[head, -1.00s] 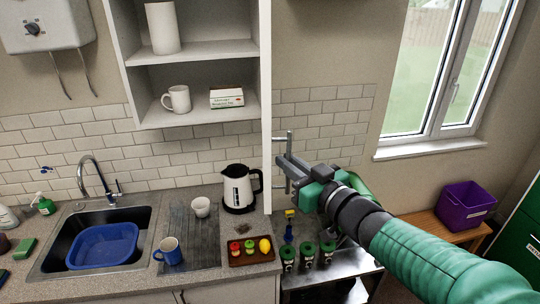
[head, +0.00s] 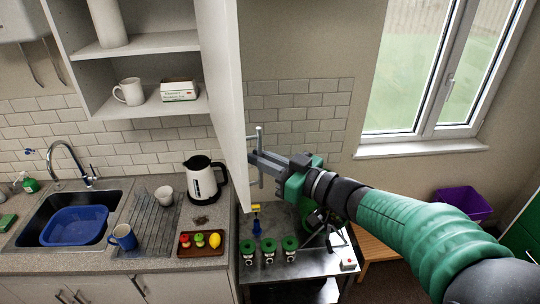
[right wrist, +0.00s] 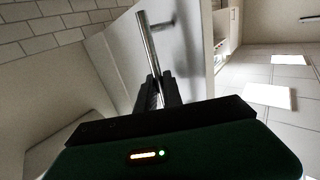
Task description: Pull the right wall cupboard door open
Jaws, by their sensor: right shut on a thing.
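The right wall cupboard door (head: 230,90) is white and stands swung out from the cupboard, seen nearly edge-on in the head view. Its metal bar handle (head: 260,143) is upright near the door's lower end. My right gripper (head: 258,157) is shut on this handle. In the right wrist view the handle (right wrist: 147,45) runs up from between the dark fingers (right wrist: 157,92), beside the pale door face (right wrist: 188,62). My left gripper is in neither view.
The open cupboard shelves hold a mug (head: 129,92) and a small box (head: 179,91). Below on the counter stand a kettle (head: 203,183) and a tray (head: 190,250) with fruit. A steel trolley (head: 300,265) with several green-lidded jars stands beneath my right arm. A window (head: 425,75) is right.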

